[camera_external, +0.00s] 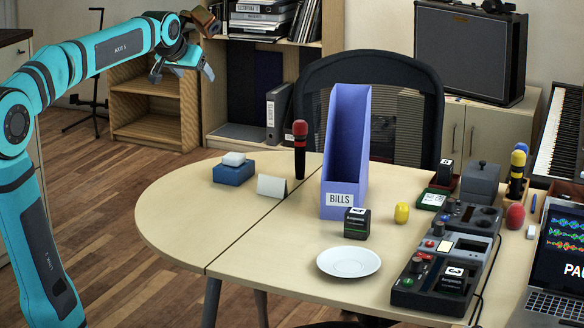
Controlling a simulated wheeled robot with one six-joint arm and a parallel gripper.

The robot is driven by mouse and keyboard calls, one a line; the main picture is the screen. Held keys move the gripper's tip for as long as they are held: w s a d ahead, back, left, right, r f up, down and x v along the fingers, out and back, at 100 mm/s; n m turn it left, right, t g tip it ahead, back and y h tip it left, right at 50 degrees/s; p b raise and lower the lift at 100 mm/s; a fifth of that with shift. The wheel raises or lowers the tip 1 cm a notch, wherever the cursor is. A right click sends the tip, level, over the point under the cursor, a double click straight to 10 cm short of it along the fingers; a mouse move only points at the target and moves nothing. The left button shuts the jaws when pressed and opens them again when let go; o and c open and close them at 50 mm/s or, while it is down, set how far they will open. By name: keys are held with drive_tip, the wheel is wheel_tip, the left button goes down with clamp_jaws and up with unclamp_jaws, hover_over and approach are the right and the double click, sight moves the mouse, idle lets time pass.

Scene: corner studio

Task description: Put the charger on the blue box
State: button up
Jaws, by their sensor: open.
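A small white block (233,158), which looks like the charger, rests on top of the blue box (234,174) near the left side of the table. The box lies flat on the tabletop, and the white block covers part of its top. My gripper (183,70) is open and empty. It hangs well above the table height, up and to the left of the blue box, in front of the wooden shelf. It touches nothing.
On the table (180,225), a white folded card (272,186), an upright microphone (300,150) and a tall purple file holder (345,150) stand right of the box. A white plate (348,262) and a small dark box (357,224) are nearer. The table's left end is clear.

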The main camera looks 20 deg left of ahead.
drive_tip(key=s+d+f+t, duration=0.1)
drive_tip(key=s+t, duration=0.7)
drive_tip(key=s, duration=1.9)
drive_tip(key=shift+s+d, duration=0.25)
drive_tip(key=shift+d, duration=0.25)
